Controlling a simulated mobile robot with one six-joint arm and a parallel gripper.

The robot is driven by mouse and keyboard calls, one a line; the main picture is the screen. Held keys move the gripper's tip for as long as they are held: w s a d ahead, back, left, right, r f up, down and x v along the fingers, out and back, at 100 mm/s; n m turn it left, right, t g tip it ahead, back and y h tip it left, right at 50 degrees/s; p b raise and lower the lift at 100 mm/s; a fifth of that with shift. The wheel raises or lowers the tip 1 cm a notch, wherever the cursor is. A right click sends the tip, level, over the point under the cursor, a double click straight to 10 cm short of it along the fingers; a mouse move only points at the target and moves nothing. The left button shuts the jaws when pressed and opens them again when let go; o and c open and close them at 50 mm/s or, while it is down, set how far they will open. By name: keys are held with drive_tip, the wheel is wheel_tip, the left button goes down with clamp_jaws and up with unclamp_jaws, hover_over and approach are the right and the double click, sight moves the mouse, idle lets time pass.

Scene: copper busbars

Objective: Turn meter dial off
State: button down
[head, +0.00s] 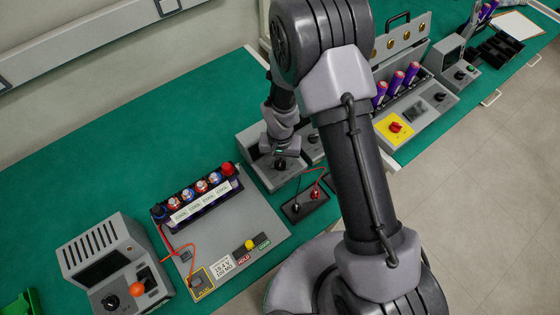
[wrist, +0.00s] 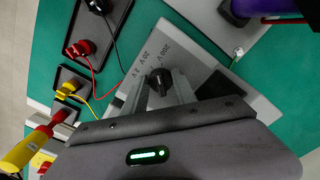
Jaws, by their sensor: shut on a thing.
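The grey meter (head: 272,180) stands on the green bench in the middle of the head view, partly hidden by my arm. In the wrist view the meter's face (wrist: 200,68) carries printed range marks, "200 V" and "20 V" among them. The black meter dial (wrist: 160,78) sits between my two fingers. My gripper (wrist: 160,90) is shut on the dial, with one finger at each side. In the head view my gripper (head: 283,160) reaches down onto the meter's front face and hides most of the dial. The exact dial mark is hard to read.
A black tray (head: 305,206) with red and black probes lies in front of the meter, its leads running close by. A grey panel with a battery pack (head: 205,200) is at left. A unit with an orange knob (head: 137,289) is lower left. A yellow-plated switch box (head: 395,127) is at right.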

drive_tip(key=n, duration=0.4)
drive_tip(key=shift+d+n, duration=0.1)
drive_tip(key=shift+n, duration=0.2)
drive_tip(key=n, duration=0.5)
drive_tip(key=shift+d+n, duration=0.1)
drive_tip(key=shift+n, duration=0.2)
drive_tip(key=n, duration=0.5)
drive_tip(key=shift+w, duration=0.15)
drive_tip(key=shift+w+n+p, duration=0.1)
drive_tip(key=shift+n+p, duration=0.35)
drive_tip(key=shift+n, duration=2.25)
drive_tip(key=c, duration=1)
unclamp_jaws()
